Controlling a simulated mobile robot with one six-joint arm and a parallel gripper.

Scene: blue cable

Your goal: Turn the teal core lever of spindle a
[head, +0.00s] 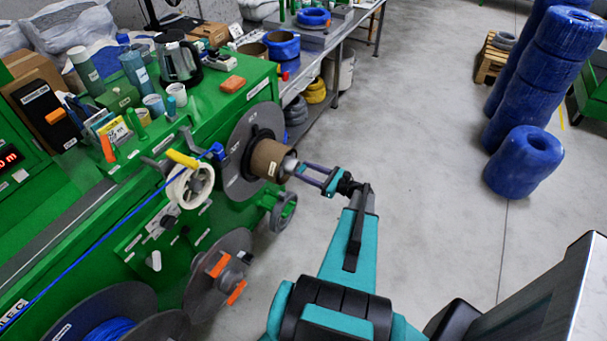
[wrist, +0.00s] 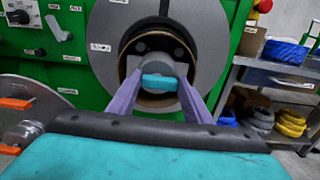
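The upper spindle carries a grey disc (head: 240,165) and a brown cardboard core (head: 267,158) on the green machine's side. In the wrist view the teal core lever (wrist: 158,82) lies roughly level across the grey hub (wrist: 152,67), inside the ring of the core (wrist: 150,101). My gripper (head: 298,170) points at the hub from the right in the head view. In the wrist view its purple fingers (wrist: 160,80) are spread, one on each side of the lever, with no clear contact. The lever is too small or hidden to make out in the head view.
A lower spindle (head: 222,268) with orange levers sits below, and a grey handwheel (head: 284,212) is close under the core. A blue cable (head: 90,235) runs to a guide wheel (head: 190,186). A metal bench (head: 335,40) stands behind.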

